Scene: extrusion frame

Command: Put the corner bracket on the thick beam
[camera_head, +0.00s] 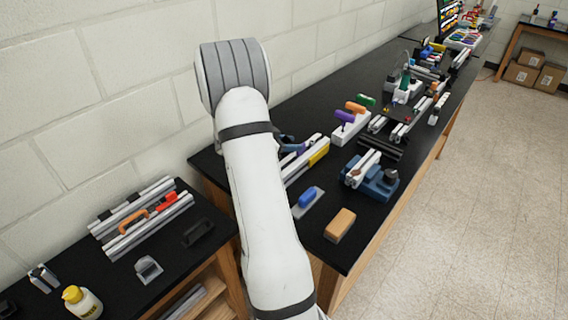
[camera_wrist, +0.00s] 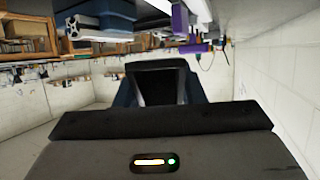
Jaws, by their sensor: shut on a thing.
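My gripper (camera_head: 289,143) is mostly hidden behind my white arm in the head view; only a small dark-blue part shows over the bench. In the wrist view my gripper (camera_wrist: 160,90) is shut on a dark piece, which I take for the corner bracket (camera_wrist: 161,84); its outline is hard to make out against the fingers. A thick silver beam (camera_head: 293,172) lies on the black bench below and beside my gripper, partly hidden by my arm, with a yellow block (camera_head: 319,152) at its side. I cannot tell of any contact between the held piece and the beam.
The left bench holds silver beams (camera_head: 150,228), an orange handle (camera_head: 133,222), a grey angled bracket (camera_head: 148,268) and a yellow-capped bottle (camera_head: 82,301). Near the beam are a blue-handled tool (camera_head: 308,197), a tan block (camera_head: 340,225) and a blue vise (camera_head: 377,187). A wall stands behind.

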